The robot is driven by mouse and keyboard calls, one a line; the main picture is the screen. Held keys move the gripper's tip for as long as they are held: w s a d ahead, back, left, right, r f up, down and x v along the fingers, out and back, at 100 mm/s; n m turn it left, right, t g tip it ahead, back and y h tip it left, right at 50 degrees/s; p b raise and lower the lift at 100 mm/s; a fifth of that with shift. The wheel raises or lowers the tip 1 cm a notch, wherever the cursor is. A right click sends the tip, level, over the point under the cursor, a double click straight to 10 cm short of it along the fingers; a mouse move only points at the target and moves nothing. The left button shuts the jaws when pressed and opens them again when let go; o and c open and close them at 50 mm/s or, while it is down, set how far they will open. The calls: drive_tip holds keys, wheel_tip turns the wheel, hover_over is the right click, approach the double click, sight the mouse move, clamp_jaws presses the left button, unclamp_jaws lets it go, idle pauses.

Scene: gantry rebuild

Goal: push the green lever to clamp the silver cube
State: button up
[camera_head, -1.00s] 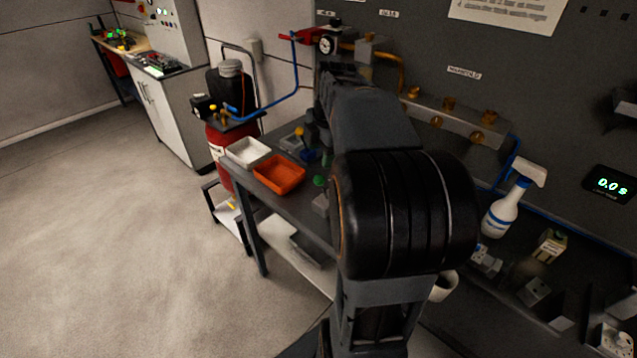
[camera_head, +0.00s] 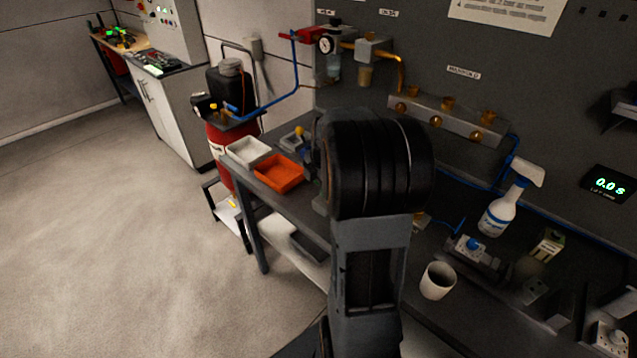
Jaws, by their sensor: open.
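The green lever cannot be made out now; my arm covers that part of the bench. I cannot pick out the silver cube with certainty. A small grey block (camera_head: 320,204) shows at the left edge of my arm, on the bench (camera_head: 287,212); I cannot tell what it belongs to. My forearm and black wrist joint stand in front of the bench's middle. My gripper is hidden behind them, so its distance from the lever and cube does not show.
A white tray (camera_head: 246,150) and an orange tray (camera_head: 278,174) sit at the bench's left end, with a yellow-knobbed fixture (camera_head: 293,138) behind. A white cup (camera_head: 438,281), spray bottle (camera_head: 505,205) and carton (camera_head: 548,246) stand right of my arm. A pipe manifold (camera_head: 450,118) crosses the wall.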

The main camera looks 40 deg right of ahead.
drive_tip(key=shift+f, duration=0.3)
clamp_jaws()
idle(0.5)
